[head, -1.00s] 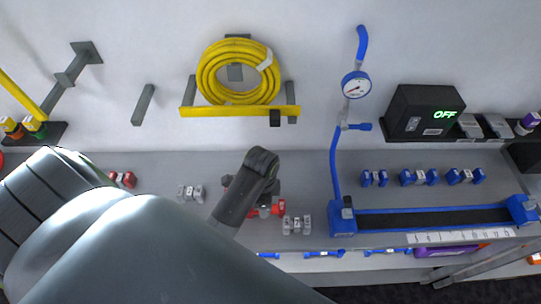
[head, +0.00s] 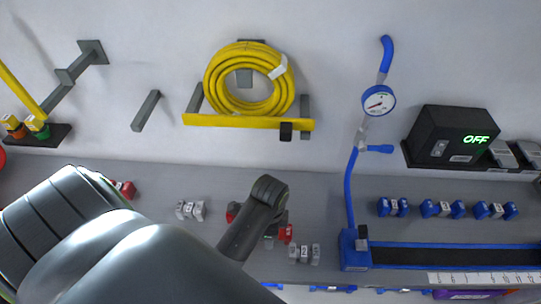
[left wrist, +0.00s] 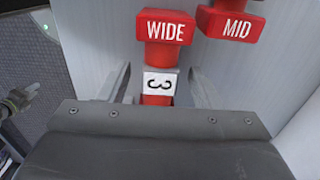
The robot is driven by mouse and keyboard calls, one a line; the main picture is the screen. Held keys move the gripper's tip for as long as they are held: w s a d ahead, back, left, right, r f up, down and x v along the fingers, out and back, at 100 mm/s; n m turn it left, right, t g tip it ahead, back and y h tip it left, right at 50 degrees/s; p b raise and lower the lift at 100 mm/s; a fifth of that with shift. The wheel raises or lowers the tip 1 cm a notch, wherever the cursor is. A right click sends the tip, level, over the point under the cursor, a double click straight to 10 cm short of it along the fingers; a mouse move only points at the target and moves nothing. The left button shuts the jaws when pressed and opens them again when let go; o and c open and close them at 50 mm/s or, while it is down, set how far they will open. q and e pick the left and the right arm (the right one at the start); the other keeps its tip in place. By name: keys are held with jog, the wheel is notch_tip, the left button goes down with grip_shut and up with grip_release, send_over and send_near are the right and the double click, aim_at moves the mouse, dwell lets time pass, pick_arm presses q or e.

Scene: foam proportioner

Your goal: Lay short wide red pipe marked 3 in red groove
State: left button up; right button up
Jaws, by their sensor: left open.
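A red pipe (left wrist: 167,32) with WIDE on its end block and a white label reading 3 on its middle lies below my left gripper. In the left wrist view, my left gripper (left wrist: 160,88) is open, with one finger on each side of the labelled middle. I cannot tell whether the fingers touch it. In the head view, my dark left wrist covers most of this spot on the bench; red ends show to its left (head: 232,211) and right (head: 286,233). I cannot make out a red groove.
A red block marked MID (left wrist: 232,24) is close beside the pipe. Grey pipes (head: 190,210) (head: 304,253) lie on the grey bench (head: 330,200) on either side. Blue pipes (head: 443,209) and a blue-ended black track (head: 430,257) are to the right. A yellow hose (head: 212,85) hangs behind.

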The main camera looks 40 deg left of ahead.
pick_arm(q)
grip_shut()
